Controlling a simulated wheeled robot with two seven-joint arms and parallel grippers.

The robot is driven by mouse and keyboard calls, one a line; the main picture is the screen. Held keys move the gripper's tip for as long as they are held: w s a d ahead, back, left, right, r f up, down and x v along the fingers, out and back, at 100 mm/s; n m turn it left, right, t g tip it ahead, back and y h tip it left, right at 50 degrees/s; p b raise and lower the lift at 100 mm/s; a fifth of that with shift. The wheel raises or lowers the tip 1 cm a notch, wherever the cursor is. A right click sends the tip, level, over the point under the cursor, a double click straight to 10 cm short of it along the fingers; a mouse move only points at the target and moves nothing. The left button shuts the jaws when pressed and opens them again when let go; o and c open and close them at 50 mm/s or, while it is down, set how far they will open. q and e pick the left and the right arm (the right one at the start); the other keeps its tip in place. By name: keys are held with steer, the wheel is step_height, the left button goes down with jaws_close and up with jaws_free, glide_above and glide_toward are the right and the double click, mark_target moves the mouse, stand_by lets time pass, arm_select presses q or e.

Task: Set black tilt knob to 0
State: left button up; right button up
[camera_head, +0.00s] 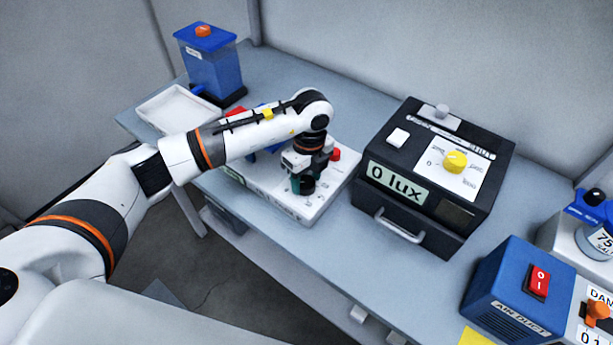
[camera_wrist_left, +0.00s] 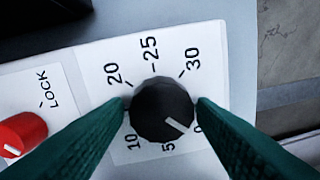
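The black tilt knob (camera_wrist_left: 160,106) sits on a white dial panel with printed numbers. Its white line points to the lower right, between the 5 and a partly hidden label that looks like 0. My left gripper (camera_wrist_left: 162,103) has its green fingers on opposite sides of the knob, seemingly touching both edges. In the head view the left gripper (camera_head: 304,177) points down at the black knob (camera_head: 306,187) on the white device (camera_head: 302,209). My right gripper is not in view.
A red lock knob (camera_wrist_left: 22,133) is beside the dial. A black lux box (camera_head: 440,170) with a yellow knob stands right of the device. A white tray (camera_head: 180,108) and blue container (camera_head: 211,65) stand at the back left. A blue air duct box (camera_head: 515,290) is at lower right.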

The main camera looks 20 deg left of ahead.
mark_target(309, 179)
arm_select(q)
steer(key=shift+o, duration=1)
step_height(309, 179, up, 12)
steer(key=b, duration=0.3)
steer(key=shift+w+d, duration=0.2)
steer(key=shift+w, duration=0.1)
steer(key=shift+f, duration=0.1)
